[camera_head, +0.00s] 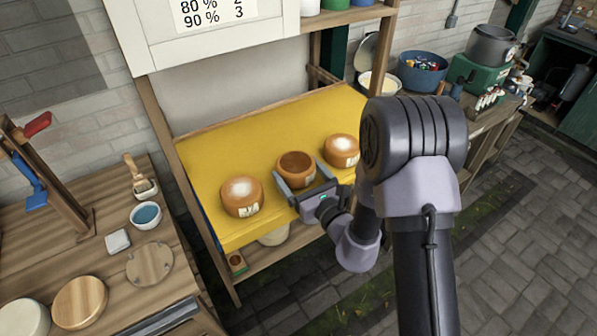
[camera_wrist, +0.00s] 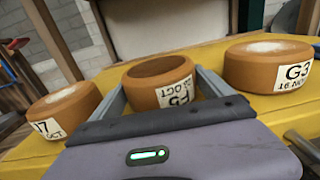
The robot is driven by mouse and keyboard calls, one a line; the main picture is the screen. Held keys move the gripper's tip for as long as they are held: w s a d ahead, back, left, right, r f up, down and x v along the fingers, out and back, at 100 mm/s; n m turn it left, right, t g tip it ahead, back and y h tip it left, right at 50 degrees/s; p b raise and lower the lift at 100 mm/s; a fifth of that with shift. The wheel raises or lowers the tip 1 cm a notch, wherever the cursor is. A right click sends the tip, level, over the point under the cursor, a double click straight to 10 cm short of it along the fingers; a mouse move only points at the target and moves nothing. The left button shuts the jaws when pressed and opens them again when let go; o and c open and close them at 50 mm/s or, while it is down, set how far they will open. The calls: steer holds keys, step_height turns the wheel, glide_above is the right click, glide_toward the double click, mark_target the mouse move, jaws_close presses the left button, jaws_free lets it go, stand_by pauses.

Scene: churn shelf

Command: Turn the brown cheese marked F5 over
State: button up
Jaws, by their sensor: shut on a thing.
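The brown cheese marked F5 (camera_head: 295,164) is the middle one of three on the yellow shelf board. My gripper (camera_head: 300,172) is shut on it, with one finger on each side. In the wrist view the cheese (camera_wrist: 160,70) sits between the fingers (camera_wrist: 158,85), and its F5 label faces me upside down. Its upper face is plain dark brown, without a white patch. It looks about level. I cannot tell whether it touches the board; its lower edge is hidden by my gripper in the wrist view.
A cheese with a white-topped face (camera_head: 241,196) stands close on the left. Another, marked G3 (camera_wrist: 268,66), stands close on the right (camera_head: 341,150). The yellow board (camera_head: 215,155) is free behind them. A wooden bench (camera_head: 110,290) with a blue-filled bowl (camera_head: 146,215) is at left.

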steer(key=shift+f+b, duration=0.35)
stand_by(0.6)
steer(key=o, duration=1.2)
steer(key=shift+o, duration=0.2)
